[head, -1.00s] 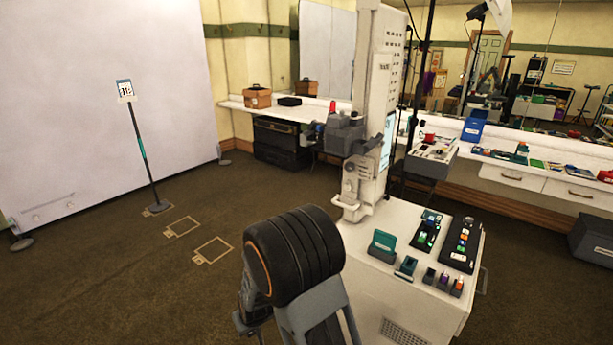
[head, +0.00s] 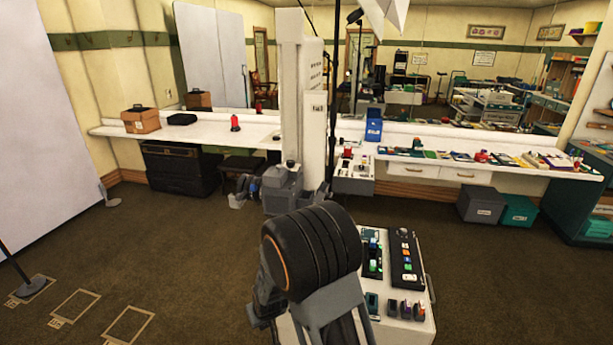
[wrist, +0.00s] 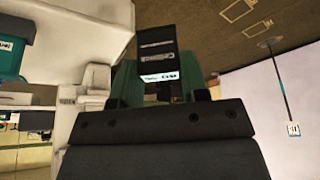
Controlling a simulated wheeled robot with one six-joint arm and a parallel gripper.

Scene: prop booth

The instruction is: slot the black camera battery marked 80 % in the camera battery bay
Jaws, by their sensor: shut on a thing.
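My gripper (wrist: 158,88) is shut on a black battery (wrist: 157,42) in the wrist view. The battery sticks out past the fingertips and has a pale label near the jaws, too small to read. In the head view a grey jointed body (head: 283,188) shows beside the white column, beyond my dark elbow; I cannot tell whether the gripper is part of it. I cannot make out the camera battery bay with certainty in either view.
A white cart (head: 420,330) stands right of my elbow, with a lit black unit (head: 372,255), a dark button panel (head: 404,262) and small coloured-top blocks (head: 405,309). A white column (head: 297,90) rises behind. A long counter (head: 215,133) runs along the mirror. The left floor is open.

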